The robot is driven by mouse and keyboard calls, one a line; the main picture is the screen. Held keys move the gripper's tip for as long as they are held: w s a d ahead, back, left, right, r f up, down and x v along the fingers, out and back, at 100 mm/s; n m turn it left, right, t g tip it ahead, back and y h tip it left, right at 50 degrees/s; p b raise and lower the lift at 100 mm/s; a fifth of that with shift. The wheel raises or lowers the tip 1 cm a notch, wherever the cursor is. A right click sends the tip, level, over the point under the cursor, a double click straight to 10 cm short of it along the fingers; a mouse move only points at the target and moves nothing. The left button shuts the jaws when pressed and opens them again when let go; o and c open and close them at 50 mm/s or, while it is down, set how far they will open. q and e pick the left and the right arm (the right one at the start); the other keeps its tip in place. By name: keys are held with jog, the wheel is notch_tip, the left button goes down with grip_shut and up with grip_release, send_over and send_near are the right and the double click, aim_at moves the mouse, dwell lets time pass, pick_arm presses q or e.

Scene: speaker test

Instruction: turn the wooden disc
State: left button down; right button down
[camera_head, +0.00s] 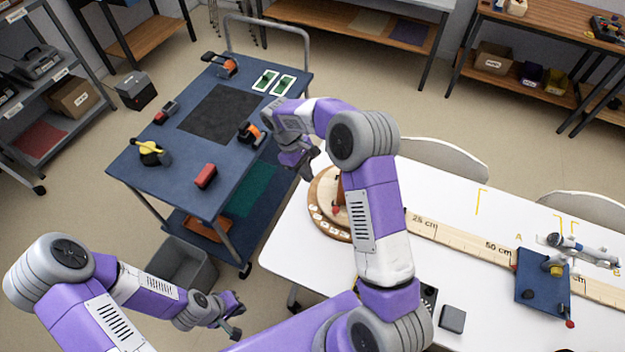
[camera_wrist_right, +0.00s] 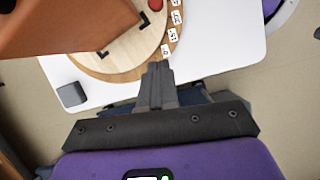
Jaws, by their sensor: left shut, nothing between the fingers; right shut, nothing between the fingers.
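The wooden disc (camera_head: 326,193) lies on the left end of the white table, its right part hidden behind my right arm in the head view. It has a light inner top and a darker rim with white labels, and also shows in the right wrist view (camera_wrist_right: 133,45). A brown box-like thing (camera_wrist_right: 60,22) stands over it. A small red thing (camera_wrist_right: 156,4) is on the disc. My right gripper (camera_wrist_right: 157,68) is shut and empty, its tips at the disc's near rim in that view; contact is unclear. My left gripper (camera_head: 235,315) is shut and empty, away from the table.
A long ruler board (camera_head: 455,236) runs along the white table (camera_head: 285,245). A blue board (camera_head: 530,285) with a stand is at right. A dark grey block (camera_head: 452,319) lies near the front. A blue cart (camera_head: 150,185) with tools stands left, a grey bin (camera_head: 185,265) below.

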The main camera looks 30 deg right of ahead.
send_near(328, 211)
jog(key=f, duration=0.1)
jog(key=w+f, duration=0.1)
jog(key=f, duration=0.1)
jog(key=shift+a+f+b, duration=0.1)
jog(key=shift+f+b, duration=0.05)
jog(key=shift+b, duration=0.25)
jog(key=shift+s+d+r, duration=0.25)
jog(key=shift+s+d, duration=0.45)
jog(key=shift+s, duration=0.2)
pick_arm(q)
jog(key=shift+f, duration=0.4)
pick_arm(e)
jog(key=shift+s+d, duration=0.35)
jog(key=shift+s, duration=0.2)
pick_arm(q)
jog(key=shift+w+d, duration=0.1)
jog(key=shift+d, duration=0.1)
pick_arm(e)
jog(key=shift+s+n, duration=0.6)
